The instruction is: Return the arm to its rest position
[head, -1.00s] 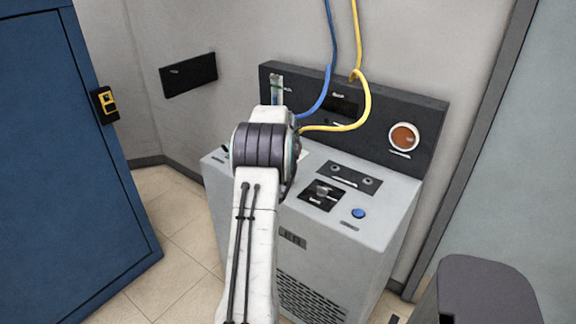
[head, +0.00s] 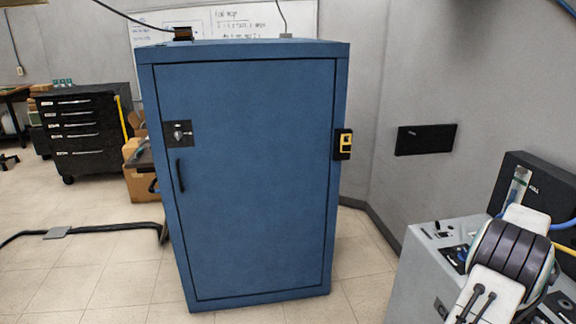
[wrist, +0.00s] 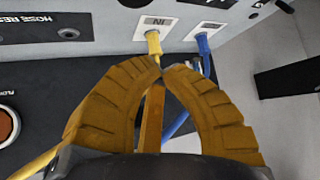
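My arm (head: 512,255) shows at the lower right of the head view, reaching over the grey console (head: 420,262); its gripper end is hidden there. In the wrist view my gripper (wrist: 162,70) has its two orange-brown fingers curved together, with the tips meeting or nearly so. Just past the tips, a yellow hose (wrist: 153,42) is plugged into a white port plate (wrist: 157,28). I see no clear hold on the hose. A blue hose (wrist: 204,48) is plugged in to the right and partly hidden by a finger.
A tall blue cabinet (head: 245,180) with a shut door fills the middle. A black drawer chest (head: 85,130) stands at the back left. A dark wall panel (head: 425,139) hangs at right. A floor cable (head: 100,229) crosses at left. Open tiles lie between cabinet and console.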

